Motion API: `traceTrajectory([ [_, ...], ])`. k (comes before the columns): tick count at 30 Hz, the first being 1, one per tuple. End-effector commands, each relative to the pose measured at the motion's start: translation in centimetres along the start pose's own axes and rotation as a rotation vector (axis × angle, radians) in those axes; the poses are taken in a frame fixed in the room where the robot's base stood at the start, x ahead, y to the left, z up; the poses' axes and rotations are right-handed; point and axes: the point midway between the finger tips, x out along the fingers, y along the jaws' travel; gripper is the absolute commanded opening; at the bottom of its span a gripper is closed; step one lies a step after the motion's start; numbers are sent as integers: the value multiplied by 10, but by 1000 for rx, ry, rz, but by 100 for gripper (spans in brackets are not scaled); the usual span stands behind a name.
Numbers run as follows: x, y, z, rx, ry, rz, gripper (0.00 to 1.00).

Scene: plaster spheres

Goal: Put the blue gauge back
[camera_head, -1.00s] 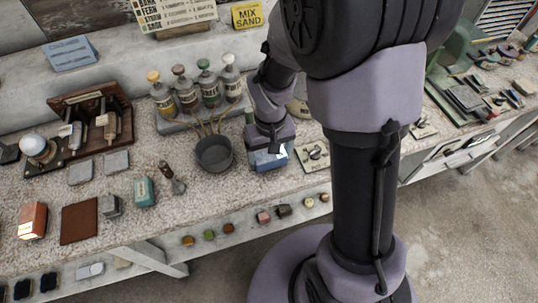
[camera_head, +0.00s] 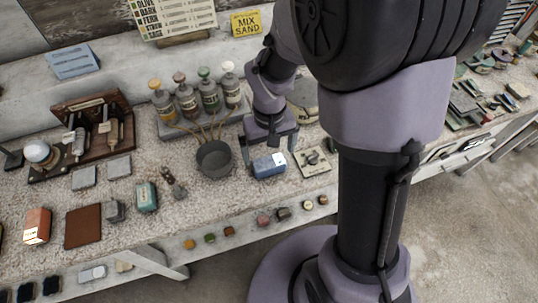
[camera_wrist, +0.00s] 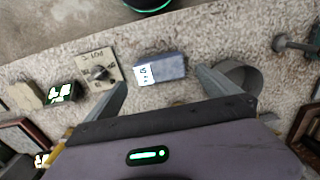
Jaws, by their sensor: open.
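A blue block with a white label, which looks like the blue gauge (camera_head: 269,165), lies on the speckled bench top between the grey pot and a small plate with a knob. It also shows in the wrist view (camera_wrist: 172,67), lying flat with its label at the left end. My gripper (camera_head: 269,150) is open and empty, just behind and above the block in the head view. In the wrist view my gripper's (camera_wrist: 161,77) fingers are spread wider than the block, one toward each end, with gaps between. A place marked for the gauge cannot be made out.
The grey pot (camera_head: 214,159) stands close left of the block, and the knob plate (camera_head: 314,162) close right. Bottles (camera_head: 209,95) stand behind on a tray. A teal block (camera_head: 146,197) and brown pad (camera_head: 83,226) lie farther left. The bench's front edge is near.

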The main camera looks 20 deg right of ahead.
Motion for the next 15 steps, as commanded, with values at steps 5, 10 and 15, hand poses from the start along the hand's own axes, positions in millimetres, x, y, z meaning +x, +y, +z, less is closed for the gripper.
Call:
traceTrajectory([
  [5,-48,0,0,1,2,0,100],
  [10,-71,-1,2,13,20,-5,100],
  [15,-150,-14,40,156,202,-75,100],
])
